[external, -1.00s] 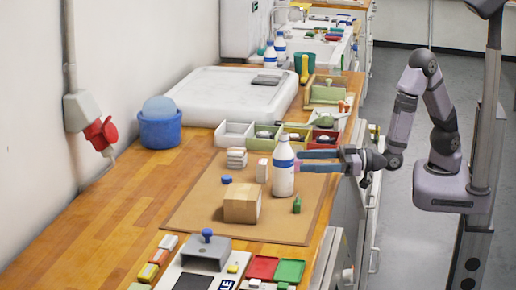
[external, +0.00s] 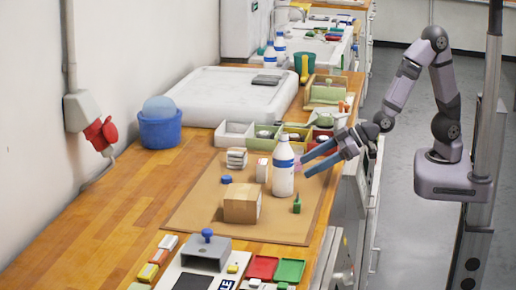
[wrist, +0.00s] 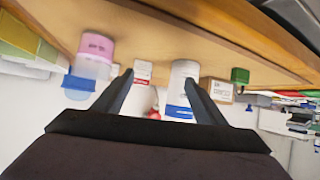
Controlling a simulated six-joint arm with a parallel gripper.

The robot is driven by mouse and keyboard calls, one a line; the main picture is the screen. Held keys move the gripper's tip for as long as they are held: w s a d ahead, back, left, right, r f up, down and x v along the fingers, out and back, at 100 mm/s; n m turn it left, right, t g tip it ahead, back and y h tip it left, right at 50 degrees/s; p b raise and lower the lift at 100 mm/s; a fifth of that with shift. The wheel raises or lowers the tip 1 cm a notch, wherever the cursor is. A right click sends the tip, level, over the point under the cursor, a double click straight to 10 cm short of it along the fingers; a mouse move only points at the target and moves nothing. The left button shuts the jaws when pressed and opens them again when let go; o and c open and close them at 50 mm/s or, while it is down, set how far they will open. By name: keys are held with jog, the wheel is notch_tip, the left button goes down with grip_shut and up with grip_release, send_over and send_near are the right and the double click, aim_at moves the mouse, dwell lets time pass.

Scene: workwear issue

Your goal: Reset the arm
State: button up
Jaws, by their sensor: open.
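My gripper (external: 304,166) hangs over the right edge of the work mat, tilted, with its two fingers apart and nothing between them that I can see in the external view. A white bottle with a blue band (external: 283,178) stands upright on the mat just left of the fingertips. In the wrist view my gripper (wrist: 158,77) also shows spread fingers. The bottle (wrist: 181,78) appears beyond the right finger, which covers part of it. A pink-and-blue item (wrist: 95,48) is beyond the left finger; in the external view it is mostly hidden.
The brown mat (external: 190,215) holds a cardboard box (external: 242,204), a small green bottle (external: 297,204), a white stack (external: 236,158) and a blue cap (external: 226,180). Open bins (external: 235,135) line its far side. A blue tub (external: 160,128) stands left. The bench's left part is clear.

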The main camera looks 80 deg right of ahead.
jog(key=s+d+g, duration=0.1)
jog(key=s+d, duration=0.1)
jog(key=s+d+f+g+h+p, duration=0.1)
jog(key=s+d+g, duration=0.1)
jog(key=d, duration=0.1)
jog(key=s+d+g+p, duration=0.1)
jog(key=s+d+g, duration=0.1)
jog(key=s, duration=0.1)
jog(key=shift+d+f+m, duration=0.3)
jog(key=shift+d+f, duration=0.1)
jog(key=s+d+f+m+g+h, duration=0.2)
jog(key=s+d+g, duration=0.4)
jog(key=s+d, duration=0.3)
jog(key=s+m, duration=0.1)
jog(key=s, duration=0.2)
jog(key=shift+s+d, duration=0.15)
jog(key=shift+s, duration=0.2)
